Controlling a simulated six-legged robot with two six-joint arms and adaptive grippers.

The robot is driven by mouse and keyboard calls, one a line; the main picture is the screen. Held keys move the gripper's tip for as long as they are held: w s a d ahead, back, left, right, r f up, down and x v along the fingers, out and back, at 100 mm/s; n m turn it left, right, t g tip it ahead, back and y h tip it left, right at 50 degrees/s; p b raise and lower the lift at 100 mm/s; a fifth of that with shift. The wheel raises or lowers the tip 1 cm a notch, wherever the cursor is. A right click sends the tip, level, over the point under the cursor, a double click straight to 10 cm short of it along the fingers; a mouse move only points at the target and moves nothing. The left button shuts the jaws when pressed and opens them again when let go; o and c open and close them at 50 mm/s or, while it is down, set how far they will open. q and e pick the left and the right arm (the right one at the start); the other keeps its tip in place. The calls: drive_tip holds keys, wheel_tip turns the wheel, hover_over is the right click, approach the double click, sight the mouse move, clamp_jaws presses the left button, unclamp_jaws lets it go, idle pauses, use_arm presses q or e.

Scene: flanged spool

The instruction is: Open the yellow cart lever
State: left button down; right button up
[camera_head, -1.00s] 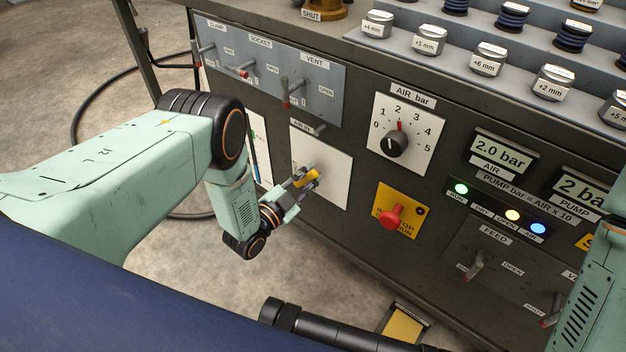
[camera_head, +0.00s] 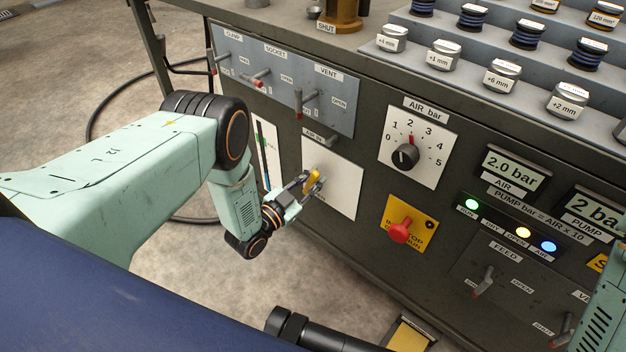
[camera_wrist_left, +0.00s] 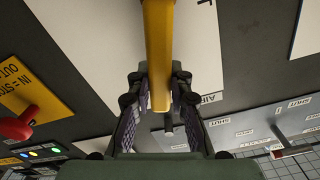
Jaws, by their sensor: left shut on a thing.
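The yellow lever (camera_head: 313,183) stands out from a white plate (camera_head: 343,186) on the front of the dark cabinet, below the AIR IN label. In the head view it is tilted, closer to upright than flat. My left gripper (camera_head: 309,186) is around the lever with its fingers on both sides. In the left wrist view the yellow lever (camera_wrist_left: 159,60) runs down between the two fingers (camera_wrist_left: 158,105), and its end lies between the pads. The lever's pivot is partly hidden by the gripper.
A red stop button (camera_head: 400,231) on a yellow plate sits right of the lever. The AIR bar knob (camera_head: 405,156) is above it. Grey levers on the blue-grey panel (camera_head: 290,80) are above left. Open floor lies below left.

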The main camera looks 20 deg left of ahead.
use_arm(q)
drive_tip(key=c, duration=1.2)
unclamp_jaws()
drive_tip(key=v, duration=1.2)
